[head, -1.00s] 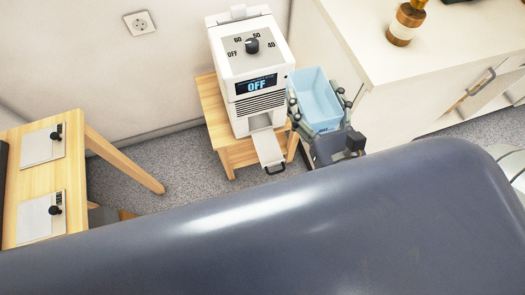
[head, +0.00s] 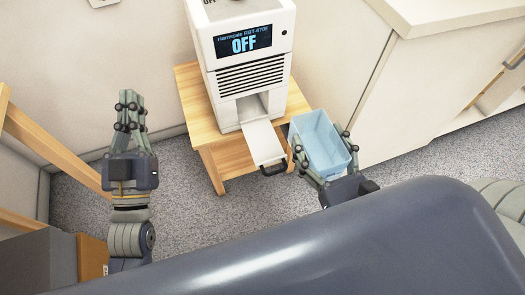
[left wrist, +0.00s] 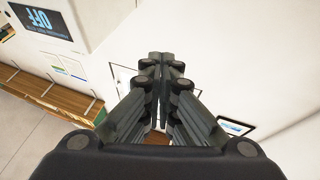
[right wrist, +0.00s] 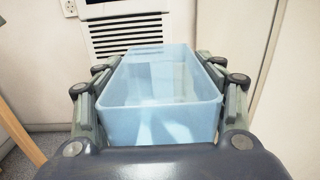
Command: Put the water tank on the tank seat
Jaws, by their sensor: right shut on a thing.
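The light blue, open-topped water tank (head: 319,143) is in my right gripper (head: 325,160), just right of the white appliance (head: 240,65). In the right wrist view, the tank (right wrist: 160,112) sits between the fingers, with one on each side. The tank seat appears to be the white tray (head: 262,142) with a dark handle, which sticks out of the appliance's lower opening and is empty. The tank is beside the tray, not on it. My left gripper (head: 130,108) is raised at the left, its fingers together and empty; they also meet in the left wrist view (left wrist: 160,68).
The appliance, with "OFF" on its display, stands on a small wooden table (head: 195,100). A white cabinet (head: 400,100) stands close to the right of the tank. A wooden table leg (head: 55,150) is at the left. Grey floor (head: 190,215) is clear between the arms.

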